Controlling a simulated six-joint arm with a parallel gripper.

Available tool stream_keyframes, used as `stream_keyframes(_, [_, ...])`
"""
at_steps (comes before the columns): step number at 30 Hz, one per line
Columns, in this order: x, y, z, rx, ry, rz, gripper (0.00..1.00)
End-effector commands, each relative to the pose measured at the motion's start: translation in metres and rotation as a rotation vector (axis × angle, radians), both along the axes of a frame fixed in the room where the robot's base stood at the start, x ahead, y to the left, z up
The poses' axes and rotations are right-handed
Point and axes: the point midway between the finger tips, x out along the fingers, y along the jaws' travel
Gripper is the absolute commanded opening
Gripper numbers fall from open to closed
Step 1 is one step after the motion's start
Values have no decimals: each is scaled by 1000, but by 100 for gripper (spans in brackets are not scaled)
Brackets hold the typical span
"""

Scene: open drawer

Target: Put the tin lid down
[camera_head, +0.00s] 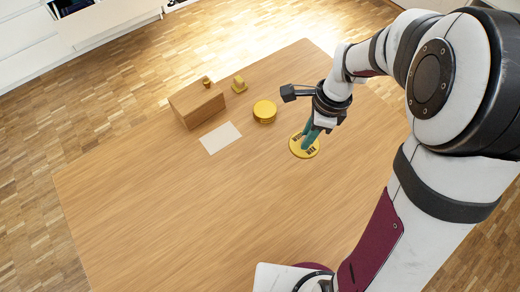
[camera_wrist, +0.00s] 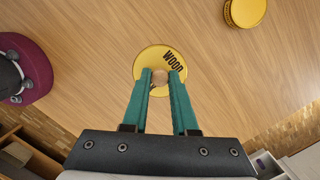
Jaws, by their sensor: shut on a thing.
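The tin lid (camera_head: 296,152) is a flat yellow disc with dark lettering, right of the table's middle. In the wrist view the lid (camera_wrist: 143,62) shows part of the word "WOOD". My gripper (camera_head: 306,143) reaches down over it. Its teal fingers (camera_wrist: 160,77) are closed on a small round wooden-coloured knob at the lid's centre. The lid looks level and at or close to the table top; I cannot tell whether it touches. A round yellow tin (camera_head: 265,112) stands behind and left of the lid, apart from it. It also shows in the wrist view (camera_wrist: 245,12).
A wooden box (camera_head: 197,106) with a small object (camera_head: 206,82) on top stands at the back left. A small yellow object (camera_head: 239,85) is beside it. A pale sheet (camera_head: 220,138) lies in front. The wooden table (camera_head: 170,210) is clear at the front and left.

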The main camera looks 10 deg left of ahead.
Motion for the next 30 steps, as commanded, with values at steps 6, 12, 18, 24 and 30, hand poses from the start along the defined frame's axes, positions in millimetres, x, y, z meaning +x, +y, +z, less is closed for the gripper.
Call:
stream_keyframes(6, [-2, 54, -35, -2, 6, 9, 0])
stream_keyframes(12, [4, 104, -65, -2, 3, 6, 0])
stream_keyframes(18, [5, 115, -94, -2, 6, 0, 0])
stream_keyframes(24, [6, 115, -112, -1, 2, 0, 0])
stream_keyframes(30, [6, 115, -112, -1, 2, 0, 0])
